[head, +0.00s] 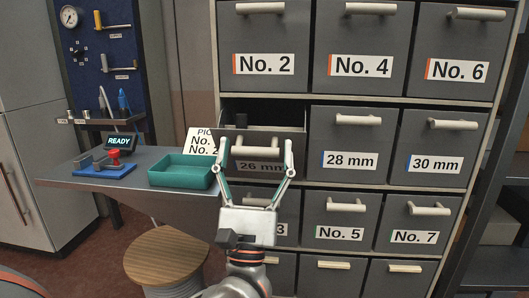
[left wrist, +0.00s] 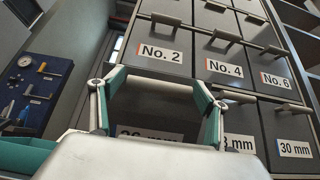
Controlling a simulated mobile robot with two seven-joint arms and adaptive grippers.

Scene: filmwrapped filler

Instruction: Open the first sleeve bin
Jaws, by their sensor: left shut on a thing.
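The sleeve bin labelled 26 mm (head: 296,146) is the left bin of the middle row in the head view. It stands pulled out part way, and its dark inside shows above its front. My left gripper (head: 256,147) is shut on the pale bar handle (head: 256,151) of this bin, with a finger at each end. The fingers hide part of the bin's front. In the left wrist view the 26 mm label (left wrist: 150,134) shows partly behind the gripper (left wrist: 160,82). My right gripper is in neither view.
Shut bins 28 mm (head: 348,140) and 30 mm (head: 437,143) are to the right. Numbered bins sit above and below. On the left a grey bench (head: 140,182) holds a green tray (head: 180,171), a card and a blue stand. A round wooden stool (head: 165,256) stands in front.

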